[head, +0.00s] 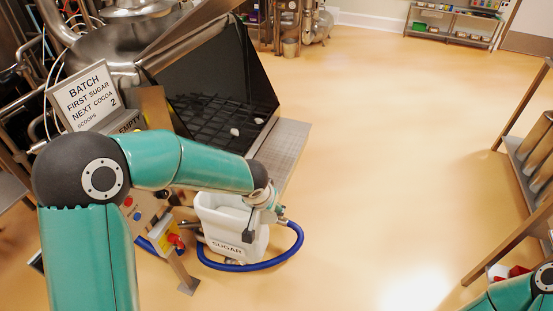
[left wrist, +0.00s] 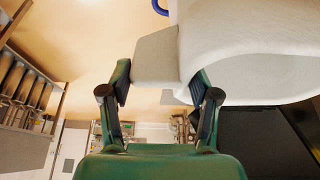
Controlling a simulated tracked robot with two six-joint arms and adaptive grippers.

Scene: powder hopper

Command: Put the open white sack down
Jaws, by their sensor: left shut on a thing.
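The open white sack (head: 228,222), printed SUGAR, is upright below the hopper's front corner, with its open top facing up and pale contents inside. My left gripper (head: 258,218) is at the sack's right side and shut on it. In the left wrist view the two fingers (left wrist: 160,82) close on a pale flap of the white sack (left wrist: 250,50). I cannot tell whether the sack's bottom touches anything. My right gripper is out of view; only part of my right arm shows at the lower right.
The hopper (head: 262,90) has a dark grid with a few white lumps and a metal ledge (head: 285,148) in front. A blue hose (head: 292,252) curves around the sack. A batch sign (head: 85,95) stands left. A rack (head: 525,150) stands right. The middle floor is clear.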

